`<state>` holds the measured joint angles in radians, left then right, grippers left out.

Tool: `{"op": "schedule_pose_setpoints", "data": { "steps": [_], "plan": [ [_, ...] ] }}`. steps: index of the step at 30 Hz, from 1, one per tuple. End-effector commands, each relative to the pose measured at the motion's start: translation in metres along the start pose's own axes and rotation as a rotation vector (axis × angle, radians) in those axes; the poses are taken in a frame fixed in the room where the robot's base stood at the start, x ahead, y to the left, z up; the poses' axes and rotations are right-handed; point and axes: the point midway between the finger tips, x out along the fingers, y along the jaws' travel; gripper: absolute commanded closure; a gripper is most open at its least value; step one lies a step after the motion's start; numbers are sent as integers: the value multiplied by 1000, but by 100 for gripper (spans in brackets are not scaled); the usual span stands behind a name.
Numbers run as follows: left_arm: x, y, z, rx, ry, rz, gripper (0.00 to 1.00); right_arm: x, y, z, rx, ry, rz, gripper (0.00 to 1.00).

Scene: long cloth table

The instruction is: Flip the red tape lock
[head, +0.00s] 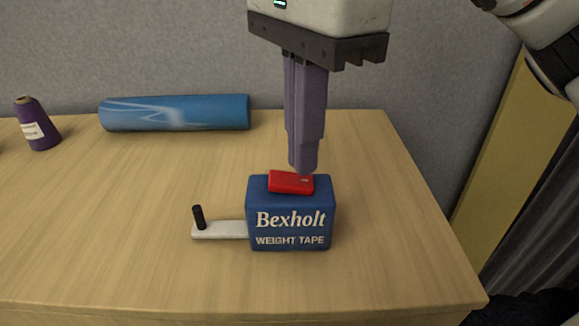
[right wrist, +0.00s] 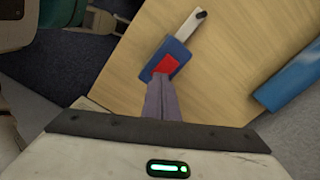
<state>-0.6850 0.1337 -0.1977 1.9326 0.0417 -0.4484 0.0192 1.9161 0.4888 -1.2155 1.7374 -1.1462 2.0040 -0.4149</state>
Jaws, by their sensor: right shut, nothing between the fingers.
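The blue weight tape case (head: 290,222) stands upright on the wooden table, with "Bexholt WEIGHT TAPE" on its front. The red lock (head: 291,182) sits on its top face. A pale tape end (head: 220,230) with a black peg (head: 199,217) sticks out to the left. My right gripper (head: 303,170) is shut and empty, pointing down with its fingertips at the right rear part of the red lock. I cannot tell whether they touch it. In the right wrist view the fingertips (right wrist: 161,80) overlap the edge of the red lock (right wrist: 167,64).
A blue cylinder (head: 175,112) lies at the back of the table (head: 120,230). A purple spool (head: 37,124) stands at the back left. The right table edge is near the case. The table left of the tape is clear.

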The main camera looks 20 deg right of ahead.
Motion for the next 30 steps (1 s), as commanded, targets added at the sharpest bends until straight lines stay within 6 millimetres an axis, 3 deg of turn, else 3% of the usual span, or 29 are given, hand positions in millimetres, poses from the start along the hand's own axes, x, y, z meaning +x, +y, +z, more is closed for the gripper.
{"op": "schedule_pose_setpoints", "data": {
  "steps": [19, 30],
  "plan": [
    [-36, -1, -29, -6, -12, -9, 100, -56, 0, 0, 0, 0, 0, 100],
    [-37, -1, -31, -5, -10, -8, 100, -57, 0, 0, 0, 0, 0, 100]
  ]
}}
